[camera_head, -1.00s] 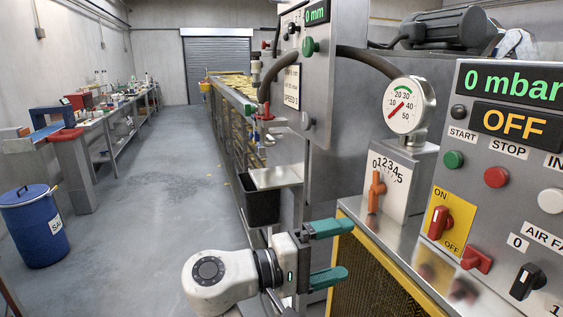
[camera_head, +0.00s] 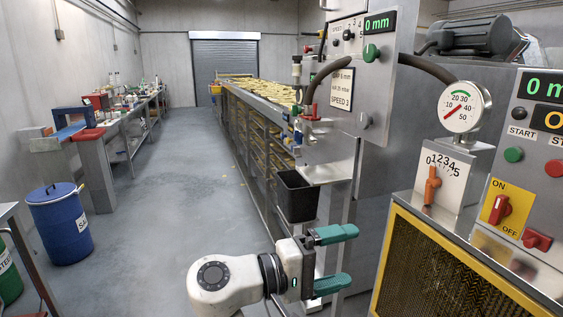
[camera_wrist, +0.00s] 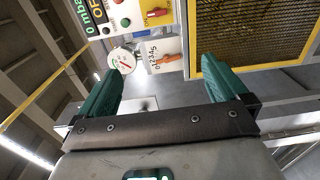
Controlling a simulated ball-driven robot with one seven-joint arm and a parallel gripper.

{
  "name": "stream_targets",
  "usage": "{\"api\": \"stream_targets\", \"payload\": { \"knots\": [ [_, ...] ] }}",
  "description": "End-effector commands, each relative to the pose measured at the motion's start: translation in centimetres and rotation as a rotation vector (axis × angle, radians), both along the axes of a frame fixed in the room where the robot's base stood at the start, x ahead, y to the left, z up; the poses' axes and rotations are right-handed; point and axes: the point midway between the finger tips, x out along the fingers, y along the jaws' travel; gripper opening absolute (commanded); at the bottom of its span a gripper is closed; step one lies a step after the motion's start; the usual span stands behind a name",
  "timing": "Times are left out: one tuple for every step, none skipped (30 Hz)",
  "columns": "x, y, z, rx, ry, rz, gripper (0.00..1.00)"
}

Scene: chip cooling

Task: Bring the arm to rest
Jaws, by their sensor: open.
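My gripper (camera_head: 337,259) is at the lower middle of the head view, at the end of my white arm. Its two green fingers are spread apart with nothing between them. In the wrist view my gripper (camera_wrist: 160,90) also shows open and empty. The fingers point toward the machine on the right and appear apart from it. The control panel (camera_head: 526,190) with its displays and buttons is at the right edge. An orange lever (camera_head: 433,186) on a numbered dial stands below the round gauge (camera_head: 462,107).
A yellow-framed mesh guard (camera_head: 430,270) is right of my gripper. A black bin (camera_head: 297,197) hangs beside the long conveyor (camera_head: 262,120). A blue drum (camera_head: 60,223) stands at left, near a workbench (camera_head: 130,115).

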Motion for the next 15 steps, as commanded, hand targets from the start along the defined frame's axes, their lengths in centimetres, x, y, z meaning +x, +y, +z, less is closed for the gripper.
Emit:
{"api": "stream_targets", "payload": {
  "knots": [
    [-0.1,-0.6,-0.8,0.012,0.009,-0.003,1.00],
    [-0.1,-0.9,-1.1,0.020,0.012,-0.003,1.00],
    [-0.2,-1.2,-1.5,0.032,0.017,-0.003,1.00],
    [-0.2,-1.5,-1.9,0.041,0.021,-0.003,1.00],
    [-0.3,-1.8,-2.3,0.051,0.024,-0.003,1.00],
    [-0.4,-2.2,-2.8,0.064,0.030,-0.002,1.00],
    [-0.5,-2.4,-3.2,0.073,0.033,-0.002,1.00],
    [-0.6,-2.8,-3.8,0.086,0.039,-0.003,1.00],
    [-0.7,-3.3,-4.5,0.103,0.046,-0.003,1.00],
    [-0.8,-3.7,-4.9,0.115,0.050,-0.003,1.00],
    [-1.0,-4.1,-5.7,0.133,0.058,-0.003,1.00],
    [-1.2,-4.7,-6.5,0.153,0.065,-0.005,1.00],
    [-1.4,-5.3,-7.2,0.172,0.073,-0.006,1.00],
    [-1.6,-5.8,-8.0,0.191,0.079,-0.006,1.00],
    [-1.9,-6.5,-9.0,0.219,0.087,-0.009,1.00]
  ]
}}
